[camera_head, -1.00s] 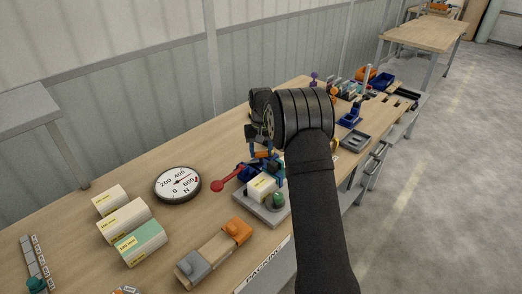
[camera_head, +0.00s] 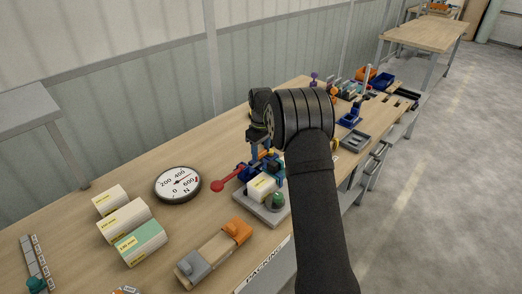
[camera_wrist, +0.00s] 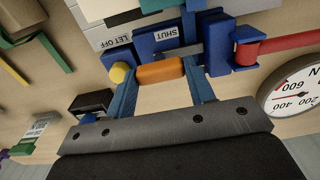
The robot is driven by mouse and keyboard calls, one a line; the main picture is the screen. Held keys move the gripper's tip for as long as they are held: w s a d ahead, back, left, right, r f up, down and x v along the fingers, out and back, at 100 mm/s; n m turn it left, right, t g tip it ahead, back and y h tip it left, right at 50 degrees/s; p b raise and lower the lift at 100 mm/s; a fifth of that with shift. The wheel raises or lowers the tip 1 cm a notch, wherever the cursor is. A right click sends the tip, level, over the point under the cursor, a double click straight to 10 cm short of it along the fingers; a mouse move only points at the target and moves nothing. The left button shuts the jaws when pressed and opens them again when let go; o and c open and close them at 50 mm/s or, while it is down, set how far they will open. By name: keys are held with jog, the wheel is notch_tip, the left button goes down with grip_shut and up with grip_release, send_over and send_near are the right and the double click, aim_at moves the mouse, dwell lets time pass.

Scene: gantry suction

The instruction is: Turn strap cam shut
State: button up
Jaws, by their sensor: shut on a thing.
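The strap cam is a blue mechanism with an orange grip (camera_wrist: 160,72), beside a SHUT label (camera_wrist: 167,33) and a LET OFF label (camera_wrist: 112,42) in the wrist view. My gripper (camera_wrist: 163,77) is shut on the orange grip, one blue finger at each end. A yellow round knob (camera_wrist: 119,72) is just left of the grip. In the head view my gripper (camera_head: 260,142) points down over the blue mechanism (camera_head: 272,168), and my arm hides part of it. A red lever (camera_wrist: 280,46) extends to the right; its red ball end (camera_head: 217,186) shows in the head view.
A grey base plate (camera_head: 246,204) carries the mechanism, a pale block (camera_head: 262,187) and a green dome (camera_head: 276,199). A round dial gauge (camera_head: 177,185) stands to the left. Labelled blocks (camera_head: 123,220) and an orange-and-grey piece (camera_head: 213,252) lie in front.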

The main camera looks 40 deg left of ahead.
aim_at(261, 152)
dwell(0.4)
jog(key=o, duration=1)
notch_tip(261, 152, up, 17)
jog(key=shift+r, duration=0.2)
notch_tip(261, 152, down, 18)
jog(key=shift+r, duration=0.25)
dwell(0.5)
jog(key=shift+r, duration=0.1)
